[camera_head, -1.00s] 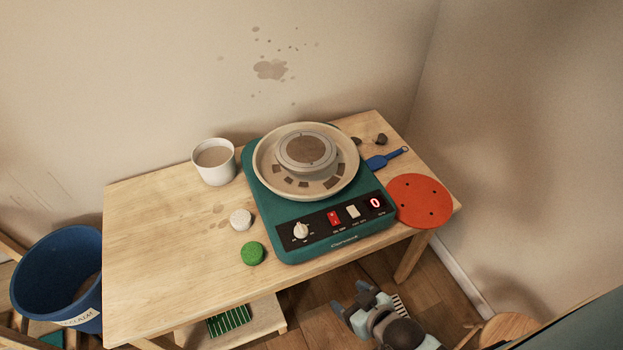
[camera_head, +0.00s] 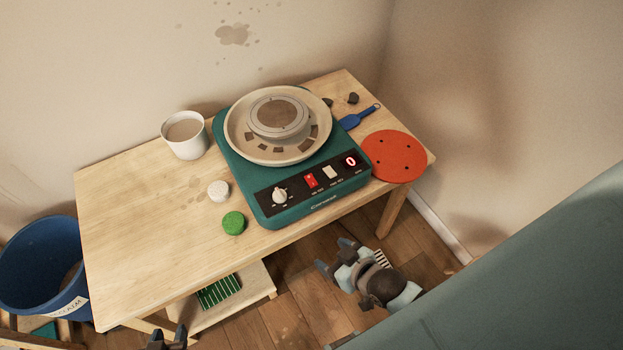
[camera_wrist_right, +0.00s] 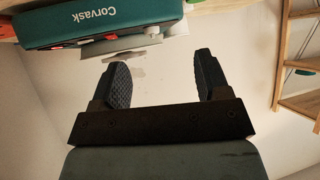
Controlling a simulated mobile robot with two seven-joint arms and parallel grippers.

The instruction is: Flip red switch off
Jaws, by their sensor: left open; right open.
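The red switch (camera_head: 311,180) is a small lit rocker on the black front panel of the teal pottery wheel (camera_head: 232,165). It sits between a white knob (camera_head: 280,195) and a white switch (camera_head: 330,172). A display (camera_head: 351,161) beside them glows with a red 0. My right gripper (camera_head: 334,256) is open and empty, below and in front of the wheel's front edge, apart from the switch. In the right wrist view my right gripper (camera_wrist_right: 160,64) is spread, with the wheel's labelled front (camera_wrist_right: 95,20) at upper left. My left gripper (camera_head: 167,335) is open, partly cut off at the bottom edge.
The wooden table (camera_head: 130,220) holds a white cup (camera_head: 185,135), a white round piece (camera_head: 219,191), a green sponge (camera_head: 233,223), a red disc (camera_head: 394,157) and a blue tool (camera_head: 354,120). A blue bucket (camera_head: 45,265) stands at left. A low shelf (camera_head: 255,283) is below.

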